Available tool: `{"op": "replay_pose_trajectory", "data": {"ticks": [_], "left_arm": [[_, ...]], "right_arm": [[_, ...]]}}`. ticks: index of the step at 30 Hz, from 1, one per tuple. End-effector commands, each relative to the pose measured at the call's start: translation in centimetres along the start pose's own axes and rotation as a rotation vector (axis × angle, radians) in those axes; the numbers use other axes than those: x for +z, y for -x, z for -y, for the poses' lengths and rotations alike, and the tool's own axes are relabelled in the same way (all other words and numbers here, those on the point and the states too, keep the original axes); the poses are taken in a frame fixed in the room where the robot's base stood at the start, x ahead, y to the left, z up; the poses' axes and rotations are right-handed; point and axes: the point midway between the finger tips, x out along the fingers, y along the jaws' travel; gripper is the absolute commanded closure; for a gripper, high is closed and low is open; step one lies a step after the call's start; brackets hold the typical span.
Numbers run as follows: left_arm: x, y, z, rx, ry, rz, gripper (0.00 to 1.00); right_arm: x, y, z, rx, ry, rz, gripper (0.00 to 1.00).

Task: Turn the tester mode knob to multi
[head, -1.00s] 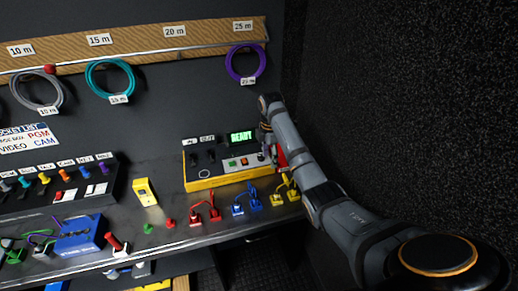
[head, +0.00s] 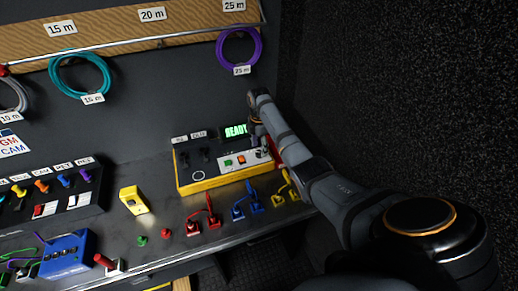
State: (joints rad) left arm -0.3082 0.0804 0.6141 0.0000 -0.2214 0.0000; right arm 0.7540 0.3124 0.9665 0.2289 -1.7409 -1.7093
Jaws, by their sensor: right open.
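The tester (head: 222,172) is a black and yellow box at the back of the bench, with a green display (head: 236,130) reading READY. Its front panel has a green button, an orange button and a small dark knob (head: 259,155) at the right end. The knob is tiny here; its setting and labels cannot be read. My right gripper (head: 255,137) is open above the panel's right end, close to the knob. My own arm partly hides the gripper, so I cannot tell whether it touches the knob. My left gripper is out of view.
Red (head: 205,215), blue (head: 245,205) and yellow (head: 287,184) plugged leads lie along the bench front before the tester. Coiled cables hang above. A dark wall (head: 400,90) closes the right side.

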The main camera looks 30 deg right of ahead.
Motion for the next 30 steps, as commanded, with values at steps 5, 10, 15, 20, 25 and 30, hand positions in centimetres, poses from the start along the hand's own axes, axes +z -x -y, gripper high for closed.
{"op": "replay_pose_trajectory", "data": {"ticks": [5, 10, 15, 20, 25, 30], "left_arm": [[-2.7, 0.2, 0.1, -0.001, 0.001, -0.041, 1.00], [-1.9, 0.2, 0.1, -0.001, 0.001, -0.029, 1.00], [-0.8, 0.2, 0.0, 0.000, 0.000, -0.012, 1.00], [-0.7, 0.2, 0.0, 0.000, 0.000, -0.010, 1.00], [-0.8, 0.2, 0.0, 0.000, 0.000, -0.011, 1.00], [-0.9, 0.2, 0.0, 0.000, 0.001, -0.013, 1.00]], "right_arm": [[0.0, -2.0, 0.0, -0.001, 0.000, 0.000, 0.46], [0.0, -2.4, 0.0, 0.000, 0.000, 0.000, 0.46], [0.0, -2.4, 0.0, 0.000, 0.000, 0.000, 0.50], [0.0, -2.4, 0.0, 0.000, 0.000, 0.000, 0.72], [0.0, -2.4, 0.0, 0.000, 0.000, 0.000, 0.95], [0.0, -2.4, 0.0, 0.000, -0.004, 0.000, 1.00]]}}
